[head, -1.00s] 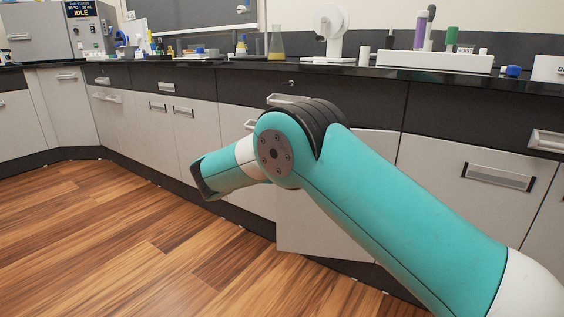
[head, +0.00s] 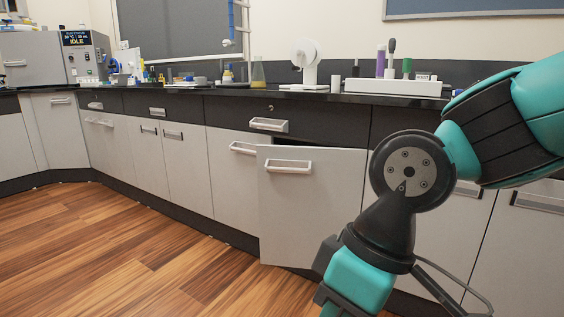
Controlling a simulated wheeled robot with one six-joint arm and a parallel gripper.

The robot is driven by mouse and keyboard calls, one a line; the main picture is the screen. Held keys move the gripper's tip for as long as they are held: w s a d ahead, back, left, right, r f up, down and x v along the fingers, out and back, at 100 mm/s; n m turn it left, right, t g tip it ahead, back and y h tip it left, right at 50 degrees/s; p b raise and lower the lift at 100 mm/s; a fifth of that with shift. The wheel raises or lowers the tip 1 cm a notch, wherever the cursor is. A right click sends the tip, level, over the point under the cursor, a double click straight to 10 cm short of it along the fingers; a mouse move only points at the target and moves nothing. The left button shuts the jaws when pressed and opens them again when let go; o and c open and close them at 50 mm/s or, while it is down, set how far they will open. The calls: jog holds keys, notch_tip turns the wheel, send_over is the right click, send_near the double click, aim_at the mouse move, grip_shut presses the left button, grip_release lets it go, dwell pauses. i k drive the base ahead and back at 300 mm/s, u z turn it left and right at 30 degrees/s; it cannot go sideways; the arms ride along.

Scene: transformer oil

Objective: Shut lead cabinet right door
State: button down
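The lead cabinet's right door (head: 312,210) is a light grey panel with a handle (head: 288,167) near its upper left corner. It stands ajar, swung out in front of the cabinet face, and a dark gap (head: 292,138) shows above its top edge. The left door (head: 232,185) beside it looks closed, partly covered by the open door. My arm comes in from the right and bends down in front of the open door's right part, hiding its lower right area. My gripper's fingers are not visible; the arm runs out at the bottom of the view.
A dark drawer (head: 250,118) above the doors is closed. The black counter (head: 225,92) bears a white stand (head: 309,68), a flask (head: 258,75) and a white rack (head: 395,87). The wooden floor (head: 130,250) at left is clear.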

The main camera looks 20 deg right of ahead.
aim_at(307, 196)
jog(key=u, duration=0.85)
jog(key=i, duration=1.05)
jog(key=z, duration=0.8)
